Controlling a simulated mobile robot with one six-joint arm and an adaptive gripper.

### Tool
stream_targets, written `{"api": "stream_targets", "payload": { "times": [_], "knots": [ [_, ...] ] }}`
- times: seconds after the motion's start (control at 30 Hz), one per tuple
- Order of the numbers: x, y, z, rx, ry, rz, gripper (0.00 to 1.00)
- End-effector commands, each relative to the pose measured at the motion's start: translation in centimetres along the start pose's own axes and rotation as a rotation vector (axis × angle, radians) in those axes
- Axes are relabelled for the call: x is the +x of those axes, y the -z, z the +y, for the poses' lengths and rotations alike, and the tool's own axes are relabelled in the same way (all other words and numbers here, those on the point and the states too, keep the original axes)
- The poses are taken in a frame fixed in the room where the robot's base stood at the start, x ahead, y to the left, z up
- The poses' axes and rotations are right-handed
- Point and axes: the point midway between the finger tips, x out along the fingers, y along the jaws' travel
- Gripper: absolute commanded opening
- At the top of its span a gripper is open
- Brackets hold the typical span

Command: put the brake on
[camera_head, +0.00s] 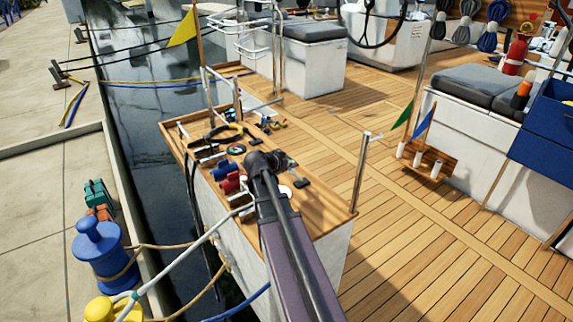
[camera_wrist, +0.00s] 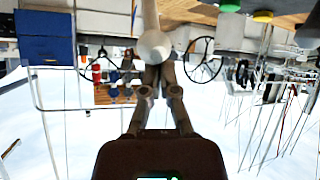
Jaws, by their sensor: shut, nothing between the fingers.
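My gripper (camera_wrist: 156,74) is shut and empty in the wrist view. Its fingertips are right at a pale round knob (camera_wrist: 153,45) on a light shaft that runs up out of the picture. I cannot tell whether they touch it. No brake is labelled, and I cannot tell whether this knob belongs to it. In the head view my arm reaches over a wood-topped locker (camera_head: 325,215), and its dark wrist hides the fingers. Blue and red lever-like fittings (camera_head: 229,183) stand left of the wrist. A black-handled piece (camera_head: 301,183) lies to its right.
Right of the locker is open wooden deck (camera_head: 420,240); left are water and quay.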

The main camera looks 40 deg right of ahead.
Motion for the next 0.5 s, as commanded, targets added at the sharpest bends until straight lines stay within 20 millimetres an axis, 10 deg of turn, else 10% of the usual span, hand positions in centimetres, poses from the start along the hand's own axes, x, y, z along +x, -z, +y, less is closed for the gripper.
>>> {"api": "stream_targets", "payload": {
  "times": [0.5],
  "knots": [
    [0.6,2.5,0.2,0.000,0.000,0.000,0.00]
  ]
}}
